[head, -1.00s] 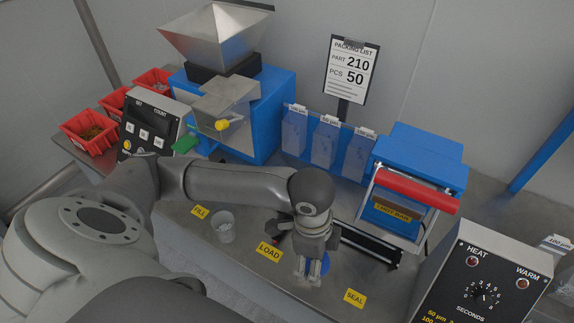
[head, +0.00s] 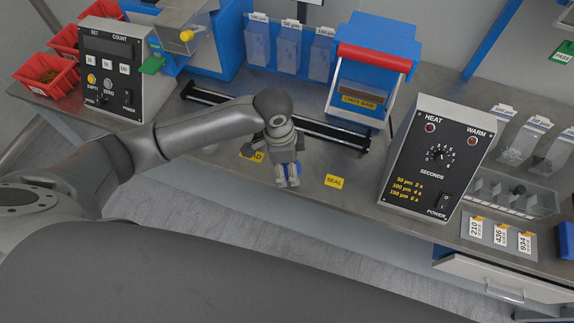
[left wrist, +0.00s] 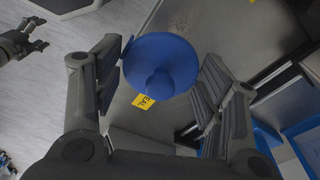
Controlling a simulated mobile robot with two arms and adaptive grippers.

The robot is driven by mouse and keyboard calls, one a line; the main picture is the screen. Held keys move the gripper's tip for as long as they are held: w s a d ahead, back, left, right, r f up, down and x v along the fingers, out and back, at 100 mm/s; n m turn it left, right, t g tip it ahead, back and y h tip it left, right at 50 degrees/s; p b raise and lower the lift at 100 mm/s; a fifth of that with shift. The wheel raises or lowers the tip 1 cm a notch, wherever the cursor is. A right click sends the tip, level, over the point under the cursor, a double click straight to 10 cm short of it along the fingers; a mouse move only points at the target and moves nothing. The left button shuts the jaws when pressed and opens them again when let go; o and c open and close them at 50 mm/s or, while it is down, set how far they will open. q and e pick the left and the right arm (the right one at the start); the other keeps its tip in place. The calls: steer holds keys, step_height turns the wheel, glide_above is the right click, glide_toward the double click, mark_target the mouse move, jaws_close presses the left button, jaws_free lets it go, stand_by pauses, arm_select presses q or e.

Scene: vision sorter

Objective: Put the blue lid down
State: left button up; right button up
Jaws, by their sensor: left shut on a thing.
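The blue lid (left wrist: 165,52) is a round disc with a knob, between the fingers of my left gripper (left wrist: 162,90) in the left wrist view. My left gripper is shut on it. In the head view, my left gripper (head: 288,180) points down over the front of the bench, between the yellow LOAD label and the yellow SEAL label (head: 335,181). It mostly hides the lid there. I cannot tell whether the lid touches the bench. My right gripper (left wrist: 36,34) shows at the top left of the left wrist view, empty with its fingers apart.
The metal bench (head: 360,208) is clear around the SEAL label. A blue sealer with a red handle (head: 375,58) stands behind, and a heat control box (head: 437,155) stands to the right. A long black bar (head: 320,133) lies behind my left gripper.

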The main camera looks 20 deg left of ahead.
arm_select(q)
steer(key=shift+w+a+f, duration=0.2)
steer(key=shift+w+f, duration=0.35)
steer(key=shift+f, duration=0.1)
steer(key=shift+w+a+f, duration=0.15)
steer(key=shift+w+f, duration=0.35)
steer(key=shift+f, duration=0.1)
steer(key=shift+w+f, duration=0.2)
steer(key=shift+f, duration=0.05)
step_height(320, 180, down, 2)
steer(key=shift+a+f, duration=0.1)
steer(key=shift+f, duration=0.5)
arm_select(e)
steer(key=shift+s+d, duration=0.5)
arm_select(q)
steer(key=o, duration=0.8)
steer(key=shift+f, duration=0.1)
steer(key=shift+c, duration=0.2)
arm_select(e)
steer(key=shift+a, duration=0.1)
